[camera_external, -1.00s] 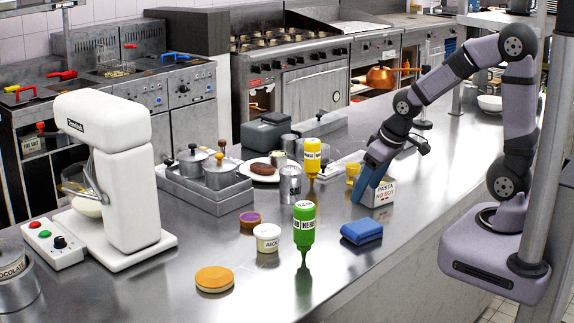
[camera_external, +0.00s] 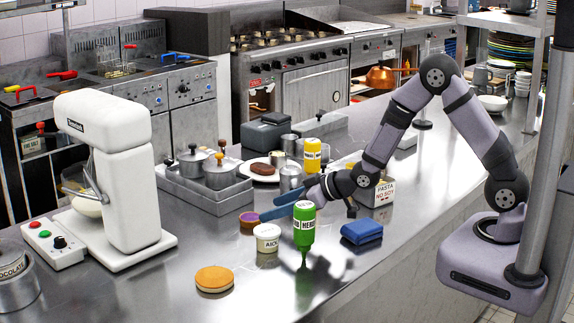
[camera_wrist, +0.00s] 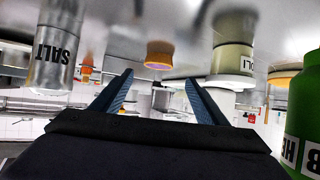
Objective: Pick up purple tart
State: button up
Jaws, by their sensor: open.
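The purple tart (camera_external: 248,219), small and round with a purple top and an orange-brown crust, sits on the steel counter left of my gripper. My gripper (camera_external: 268,209) is open and empty, held low and almost level, its blue fingers pointing left toward the tart. In the wrist view, which looks upside down, the tart (camera_wrist: 160,54) shows beyond and between the two fingertips (camera_wrist: 159,77). I see no contact between the fingers and the tart.
The white aioli tub (camera_external: 267,238) and green herb bottle (camera_external: 304,229) stand close in front of my gripper. The salt shaker (camera_external: 290,179) stands just behind. A grey tray with pots (camera_external: 205,199) lies behind the tart. Counter left of the tart is clear.

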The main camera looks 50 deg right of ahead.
aim_at(251, 216)
jog(key=shift+p+x, duration=0.35)
jog(key=shift+x, duration=0.7)
jog(key=shift+d+p+x, duration=0.2)
jog(key=shift+p+x, duration=0.85)
jog(key=shift+x, duration=1.55)
jog(key=c, duration=0.8)
